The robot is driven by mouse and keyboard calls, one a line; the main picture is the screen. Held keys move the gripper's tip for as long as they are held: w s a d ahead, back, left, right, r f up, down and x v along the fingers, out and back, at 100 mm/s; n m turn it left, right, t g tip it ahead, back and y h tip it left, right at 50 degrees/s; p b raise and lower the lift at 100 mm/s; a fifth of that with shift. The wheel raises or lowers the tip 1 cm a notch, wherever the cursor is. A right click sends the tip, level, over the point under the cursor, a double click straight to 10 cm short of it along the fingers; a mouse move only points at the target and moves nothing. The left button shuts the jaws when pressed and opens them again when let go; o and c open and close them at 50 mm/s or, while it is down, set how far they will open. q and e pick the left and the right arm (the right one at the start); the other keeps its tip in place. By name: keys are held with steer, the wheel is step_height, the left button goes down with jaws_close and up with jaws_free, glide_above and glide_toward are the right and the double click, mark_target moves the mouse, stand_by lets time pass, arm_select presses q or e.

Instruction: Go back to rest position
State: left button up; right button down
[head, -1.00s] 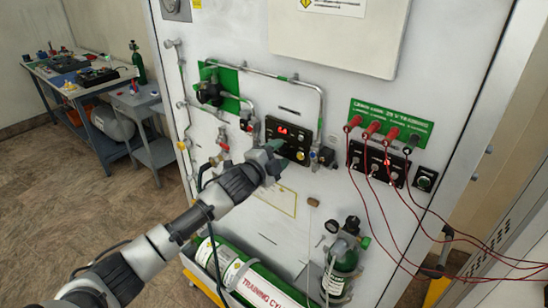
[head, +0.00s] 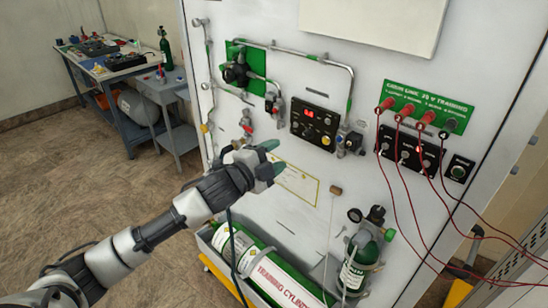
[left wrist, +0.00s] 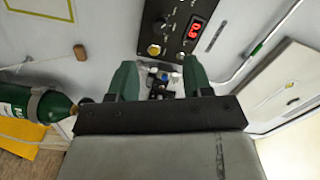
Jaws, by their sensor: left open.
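My left gripper (head: 274,156) is in front of the white trainer panel (head: 300,225), below and left of the black display module (head: 316,124) with red digits. In the left wrist view its two green fingertips (left wrist: 159,80) stand apart with nothing held between them. The display module (left wrist: 178,30) and a small valve fitting (left wrist: 162,82) show beyond the fingers in that view. My right gripper is not in view.
Red leads (head: 398,190) hang from the jacks at the panel's right. A green training cylinder (head: 270,270) lies in a tray at the panel's foot, beside a small upright cylinder (head: 362,262). A workbench (head: 85,70) stands at the back left. Open floor lies left.

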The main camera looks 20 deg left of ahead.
arm_select(q)
steer(key=shift+f, duration=0.1)
steer(key=a+f+n+g+y+b, duration=0.1)
steer(key=a+f+n+g+y, duration=0.15)
steer(key=f, duration=0.95)
steer(key=a+f+n+g+y+b, duration=0.1)
steer(key=a+f+n+y, duration=0.2)
steer(key=f, duration=0.8)
steer(key=s+a+f+n+g, duration=0.1)
steer(key=s+f+n, duration=0.1)
steer(key=s+f, duration=0.35)
steer(key=s+f+n+g, duration=0.1)
steer(key=s+f+g, duration=0.15)
steer(key=f, duration=0.65)
steer(key=s+a+f+n, duration=0.15)
steer(key=s+f, duration=0.25)
steer(key=f, duration=0.4)
steer(key=s+d+f+n+g+b, duration=0.25)
steer(key=s+f+g, duration=0.25)
steer(key=s+f, duration=1.3)
steer(key=s+d+f+n+g, duration=0.1)
steer(key=s+d+f+g, duration=0.1)
steer(key=s, duration=0.8)
steer(key=s+d+f+n+g, duration=0.2)
steer(key=s+d, duration=0.1)
steer(key=s, duration=0.8)
steer(key=shift+d+y, duration=0.25)
steer(key=shift+y, duration=0.1)
steer(key=shift+s, duration=0.1)
steer(key=shift+c, duration=0.5)
